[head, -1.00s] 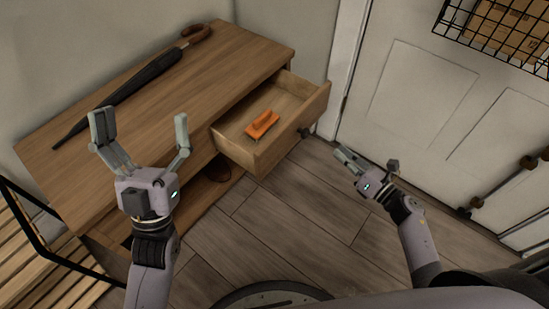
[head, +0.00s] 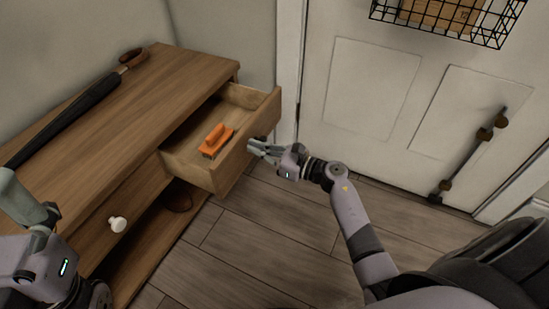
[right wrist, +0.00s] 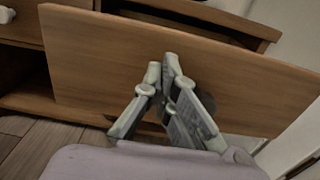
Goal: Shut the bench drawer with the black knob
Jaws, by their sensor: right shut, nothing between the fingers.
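The bench drawer (head: 237,158) at the bench's right end stands open, with an orange brush-like object (head: 213,145) inside. Its black knob (head: 262,138) shows only in part behind my right gripper (head: 252,147). My right gripper is shut and empty, its fingertips close to the outside of the drawer front. In the right wrist view the closed fingers (right wrist: 168,64) lie in front of the wooden drawer front (right wrist: 105,65), with a dark blurred shape, likely the knob, partly behind them. I cannot tell if they touch. My left gripper (head: 28,195) is partly cut off at the left edge.
The wooden bench (head: 130,100) carries a dark umbrella (head: 75,112). A closed drawer with a white knob (head: 117,224) sits left of the open one. A white door (head: 370,100) with a wire basket (head: 450,18) stands behind. The floor (head: 250,240) before the drawer is clear.

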